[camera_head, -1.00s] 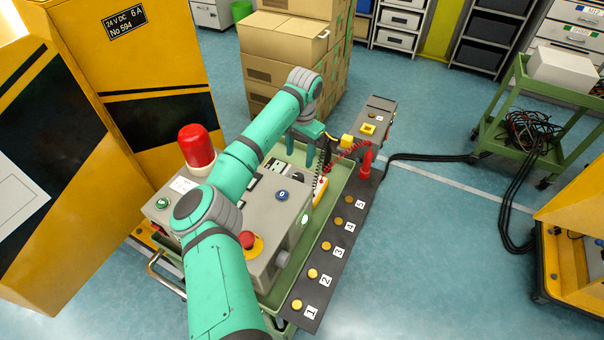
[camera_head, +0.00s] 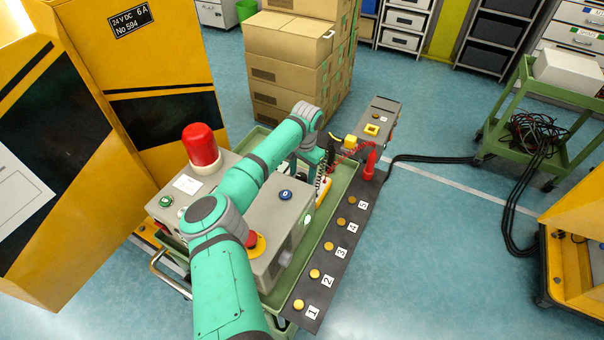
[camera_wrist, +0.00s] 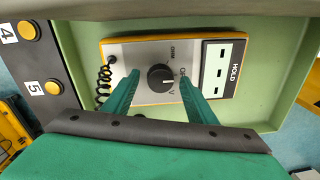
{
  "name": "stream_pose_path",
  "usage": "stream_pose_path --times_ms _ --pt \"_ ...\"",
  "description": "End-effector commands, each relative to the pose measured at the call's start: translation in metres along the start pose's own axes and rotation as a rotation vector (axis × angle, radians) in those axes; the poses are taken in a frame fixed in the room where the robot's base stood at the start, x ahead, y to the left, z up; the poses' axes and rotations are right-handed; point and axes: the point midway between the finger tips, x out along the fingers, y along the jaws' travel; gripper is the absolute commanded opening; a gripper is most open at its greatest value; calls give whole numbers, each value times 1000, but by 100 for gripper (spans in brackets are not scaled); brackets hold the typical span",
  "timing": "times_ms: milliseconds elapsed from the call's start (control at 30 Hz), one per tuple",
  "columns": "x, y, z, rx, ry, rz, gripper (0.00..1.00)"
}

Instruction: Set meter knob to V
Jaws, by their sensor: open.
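The meter (camera_wrist: 140,51) has a grey face with a yellow edge and lies in the green tray. Its round black knob (camera_wrist: 160,77) is in the middle of the wrist view, with the labels OHM, OFF and V to its right. A pale mark shows on the knob's right side; I cannot tell exactly which label it points to. My gripper (camera_wrist: 158,76) is open, with one green finger left and one right of the knob. Contact cannot be told. In the head view, my gripper (camera_head: 318,168) is over the meter (camera_head: 323,189), mostly hidden by my arm.
A dark strip (camera_head: 335,235) with numbered yellow studs runs along the right. A red plug (camera_head: 370,160) stands at its far end. A coiled black cord (camera_wrist: 103,85) lies left of the knob.

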Motion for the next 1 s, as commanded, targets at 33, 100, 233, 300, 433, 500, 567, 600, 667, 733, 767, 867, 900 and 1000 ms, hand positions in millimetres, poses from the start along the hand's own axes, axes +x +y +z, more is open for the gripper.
stream_pose_path --times_ms 33,100,233,300,433,500,567,600,667,733,767,867,900,1000 --pt "0 0 0 0 0 0 52" --pt "0 0 0 0 0 0 40" --pt "0 0 0 0 0 0 11" --pt "0 0 0 0 0 0 11" --pt "0 0 0 6 0 0 11" --pt "0 0 0 18 0 0 11" --pt "0 0 0 32 2 0 11" --pt "0 0 0 46 3 1 11" --pt "0 1 0 72 5 2 11" --pt "0 1 0 111 8 2 11" --pt "0 1 0 131 9 2 11" --pt "0 1 0 207 14 2 11" --pt "0 1 0 242 17 3 11" --pt "0 1 1 333 23 1 11"
